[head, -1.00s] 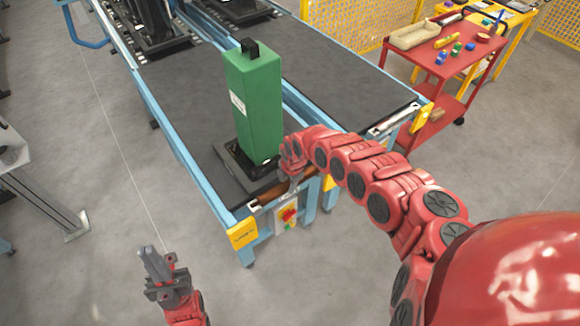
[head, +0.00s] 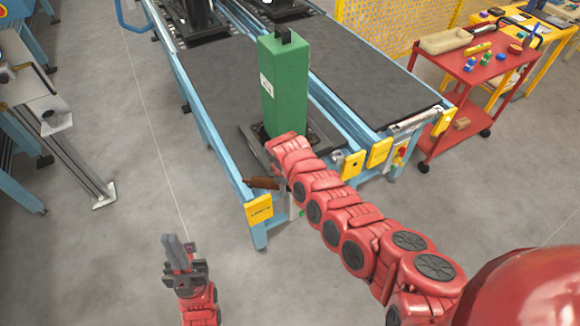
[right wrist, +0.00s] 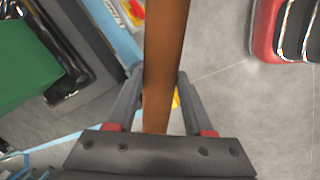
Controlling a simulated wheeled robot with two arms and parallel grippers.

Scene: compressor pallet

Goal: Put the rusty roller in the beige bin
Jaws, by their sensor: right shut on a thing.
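The rusty roller (head: 262,183) is a brown bar at the near end of the left conveyor. My right gripper is shut on it, and in the right wrist view the roller (right wrist: 165,50) passes between the fingers (right wrist: 158,88). In the head view my right arm hides most of that gripper and part of the roller. The beige bin (head: 447,48) is a shallow open tray on top of the red cart at the upper right. My left gripper (head: 176,250) is empty, its fingers together, over the floor at the lower left.
A tall green block (head: 284,90) stands on the left conveyor, just behind my right arm. A second conveyor (head: 375,75) lies between it and the red cart (head: 478,75). Small coloured parts and tools share the cart top. Grey floor is clear in front.

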